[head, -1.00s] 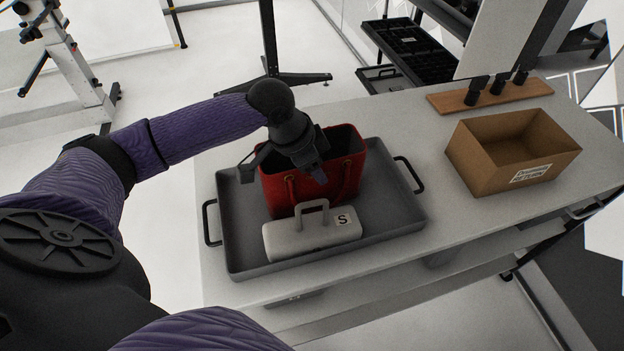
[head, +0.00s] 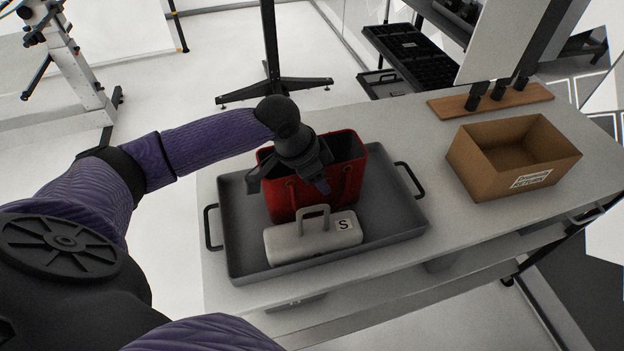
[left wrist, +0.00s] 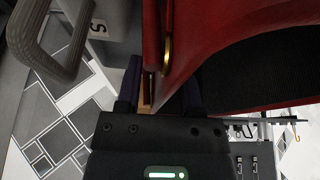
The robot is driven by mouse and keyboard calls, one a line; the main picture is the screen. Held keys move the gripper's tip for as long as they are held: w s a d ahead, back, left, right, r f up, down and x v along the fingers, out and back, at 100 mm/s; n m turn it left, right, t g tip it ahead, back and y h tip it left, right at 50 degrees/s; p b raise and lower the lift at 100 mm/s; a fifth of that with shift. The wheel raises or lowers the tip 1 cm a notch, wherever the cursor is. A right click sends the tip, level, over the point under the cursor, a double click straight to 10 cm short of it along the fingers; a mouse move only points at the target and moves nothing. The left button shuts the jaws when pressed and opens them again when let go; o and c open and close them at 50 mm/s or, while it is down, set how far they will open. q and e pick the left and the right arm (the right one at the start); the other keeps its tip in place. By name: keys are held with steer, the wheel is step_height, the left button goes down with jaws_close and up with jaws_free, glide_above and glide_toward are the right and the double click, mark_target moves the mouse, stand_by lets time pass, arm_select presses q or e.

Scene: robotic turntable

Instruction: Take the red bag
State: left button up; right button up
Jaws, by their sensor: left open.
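The red bag (head: 346,180) stands upright in the grey tray (head: 394,222), its dark inside open at the top. My left gripper (head: 320,184) is over the bag's front side, open, with its fingertips pointing down at the upper wall. In the left wrist view the red bag (left wrist: 215,40) and its strap with a brass-coloured ring lie between and just beyond the open fingers (left wrist: 160,95). I cannot tell whether the fingers touch it. My right gripper is not in view.
A pale grey handled case (head: 290,243) marked S lies in the tray in front of the bag. An open cardboard box (head: 480,178) and a wooden board with black posts (head: 520,95) are at the right. The tabletop between tray and box is clear.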

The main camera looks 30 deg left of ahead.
arm_select(q)
jaws_close()
stand_by(1.4)
